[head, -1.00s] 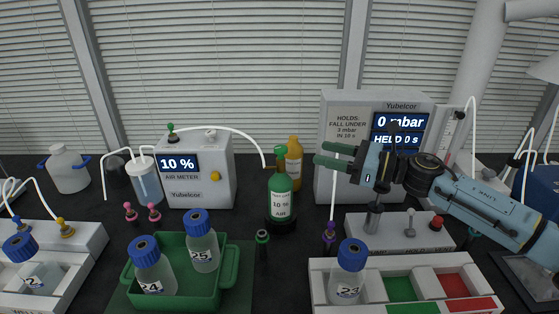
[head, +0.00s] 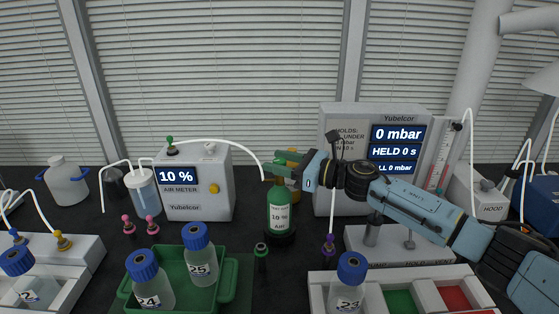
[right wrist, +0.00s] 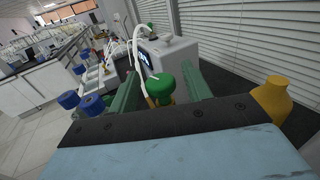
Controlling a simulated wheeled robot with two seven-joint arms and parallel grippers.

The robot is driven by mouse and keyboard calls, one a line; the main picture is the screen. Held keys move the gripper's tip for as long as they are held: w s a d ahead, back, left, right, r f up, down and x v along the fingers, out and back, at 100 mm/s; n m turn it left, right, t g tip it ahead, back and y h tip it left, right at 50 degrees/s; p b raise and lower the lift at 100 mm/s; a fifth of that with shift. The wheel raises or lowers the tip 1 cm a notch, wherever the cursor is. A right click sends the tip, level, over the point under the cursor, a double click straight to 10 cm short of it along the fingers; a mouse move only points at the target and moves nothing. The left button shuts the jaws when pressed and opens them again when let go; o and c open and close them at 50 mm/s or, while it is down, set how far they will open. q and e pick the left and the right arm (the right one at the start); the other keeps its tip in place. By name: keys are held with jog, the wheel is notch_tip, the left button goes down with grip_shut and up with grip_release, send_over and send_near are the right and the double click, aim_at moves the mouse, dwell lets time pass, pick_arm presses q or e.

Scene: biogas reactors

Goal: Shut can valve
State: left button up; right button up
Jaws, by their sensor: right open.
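The green can (head: 280,212), labelled 10 % AIR, stands upright on a dark round base behind the green tray. Its top and valve are hidden behind my right gripper (head: 284,164) in the head view. In the right wrist view, the can's green rounded top (right wrist: 161,87) shows between the two green fingers of my right gripper (right wrist: 160,92). The fingers are open, one on each side of it; I cannot tell whether either touches. A white hose runs down to the can's top. My left gripper is not in view.
A yellow can stands just behind the green can; it shows in the right wrist view (right wrist: 272,98). The air meter (head: 194,185) is to the left, the mbar box (head: 345,175) behind my right arm. The green tray (head: 227,290) with bottles is in front.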

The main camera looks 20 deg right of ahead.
jog(key=shift+a, duration=0.1)
jog(key=shift+c, duration=0.4)
jog(key=c, duration=0.8)
